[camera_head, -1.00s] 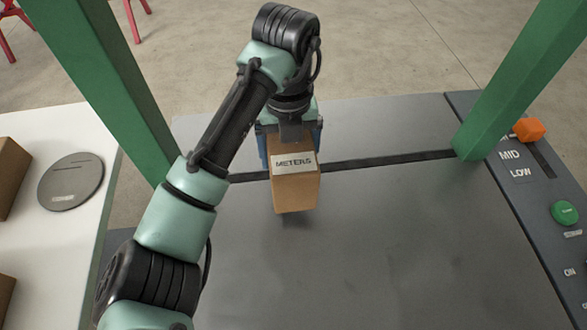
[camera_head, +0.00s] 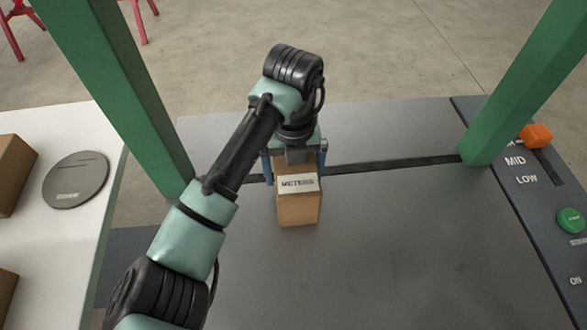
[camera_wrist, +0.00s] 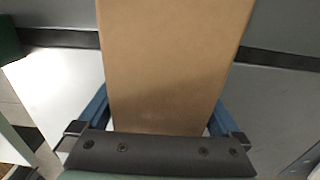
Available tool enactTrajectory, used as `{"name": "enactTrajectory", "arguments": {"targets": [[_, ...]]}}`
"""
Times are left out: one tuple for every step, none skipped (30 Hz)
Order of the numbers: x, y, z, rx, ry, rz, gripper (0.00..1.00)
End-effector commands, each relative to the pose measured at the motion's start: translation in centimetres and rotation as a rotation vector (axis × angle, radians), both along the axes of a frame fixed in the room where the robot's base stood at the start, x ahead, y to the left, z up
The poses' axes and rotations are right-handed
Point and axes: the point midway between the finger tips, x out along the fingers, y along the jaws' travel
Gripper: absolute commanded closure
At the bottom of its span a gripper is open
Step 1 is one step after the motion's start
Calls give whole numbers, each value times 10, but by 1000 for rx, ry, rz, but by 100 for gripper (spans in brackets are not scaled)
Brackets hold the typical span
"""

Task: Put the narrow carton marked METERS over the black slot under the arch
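The carton fills the middle of the wrist view (camera_wrist: 170,70). Its base appears at or very near the grey surface. The black slot (camera_head: 390,165) runs across the surface and passes behind the carton. The carton's near bottom edge lies on my side of the slot; its far bottom edge is hidden, so I cannot tell how much covers the slot.
The arch's green posts (camera_head: 115,85) and (camera_head: 520,85) stand left and right. A dark control panel (camera_head: 520,200) with an orange knob (camera_head: 536,135) and green button (camera_head: 570,221) is at right. A white table (camera_head: 75,235) with brown cartons and a grey disc is at left. Grey surface nearer me is clear.

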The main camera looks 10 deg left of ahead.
Motion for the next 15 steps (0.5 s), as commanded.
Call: {"name": "enactTrajectory", "arguments": {"targets": [[0, 0, 1, 0, 0, 0, 0], [0, 0, 2, 0, 0, 0, 0], [0, 0, 4, 0, -1, 0, 0], [0, 0, 6, 0, -1, -1, 0], [0, 0, 9, 0, -1, -1, 0], [0, 0, 14, 0, -1, -2, 0], [1, 0, 18, 0, -2, -2, 0], [1, 0, 24, 0, -4, -2, 0], [1, 0, 32, 1, -4, -2, 0], [1, 0, 39, 1, -4, -1, 0], [1, 0, 46, 1, -4, -1, 0], [1, 0, 55, 1, -5, -2, 0], [1, 1, 65, 3, -4, -2, 0], [1, 1, 73, 4, -4, -2, 0], [1, 1, 81, 4, -3, -1, 0]]}}
